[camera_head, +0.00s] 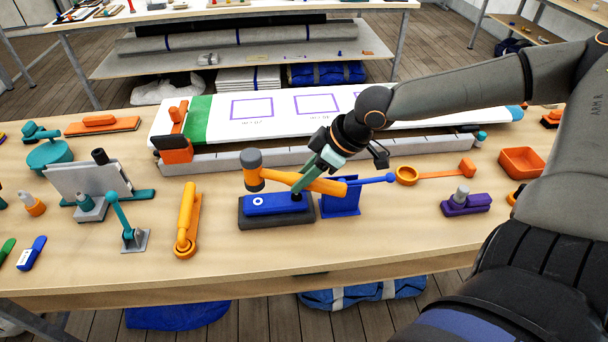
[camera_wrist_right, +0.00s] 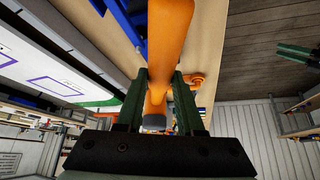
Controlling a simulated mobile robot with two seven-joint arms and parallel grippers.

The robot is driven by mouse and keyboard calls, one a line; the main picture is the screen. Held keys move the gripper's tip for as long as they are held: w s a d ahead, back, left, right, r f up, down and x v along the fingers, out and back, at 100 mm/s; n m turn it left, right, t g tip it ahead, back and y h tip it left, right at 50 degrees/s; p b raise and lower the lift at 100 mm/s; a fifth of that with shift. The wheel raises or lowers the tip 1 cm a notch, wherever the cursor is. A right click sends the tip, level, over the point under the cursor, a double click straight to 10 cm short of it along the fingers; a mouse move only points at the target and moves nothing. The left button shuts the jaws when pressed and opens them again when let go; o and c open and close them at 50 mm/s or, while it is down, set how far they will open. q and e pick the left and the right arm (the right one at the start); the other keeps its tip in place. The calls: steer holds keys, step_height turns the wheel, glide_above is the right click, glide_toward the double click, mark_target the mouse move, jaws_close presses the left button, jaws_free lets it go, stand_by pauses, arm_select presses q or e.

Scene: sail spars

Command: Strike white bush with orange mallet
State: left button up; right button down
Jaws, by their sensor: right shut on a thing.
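The orange mallet (camera_head: 318,185) has an orange handle and a grey-capped head (camera_head: 252,170) at its left end. My right gripper (camera_head: 306,178) is shut on the handle and holds the mallet roughly level. In the right wrist view the orange handle (camera_wrist_right: 168,45) runs between the green fingers (camera_wrist_right: 158,104). The white bush (camera_head: 258,201) is a small white ring on the blue block (camera_head: 282,204), which sits on a dark base. The mallet head appears just above and behind the bush; the exact gap is hard to tell.
A blue stand (camera_head: 341,199) is close right of the block. An orange lever tool (camera_head: 187,220) stands to the left, and a purple block (camera_head: 465,204) to the right. A long white board (camera_head: 400,130) lies behind. The table front (camera_head: 330,248) is clear.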

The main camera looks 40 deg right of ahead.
steer(key=f, duration=0.5)
steer(key=shift+w, duration=0.2)
steer(key=shift+g+h, duration=0.4)
steer(key=shift+g, duration=0.2)
steer(key=shift+a+r, duration=0.15)
steer(key=shift+r, duration=2.5)
steer(key=shift+f, duration=0.15)
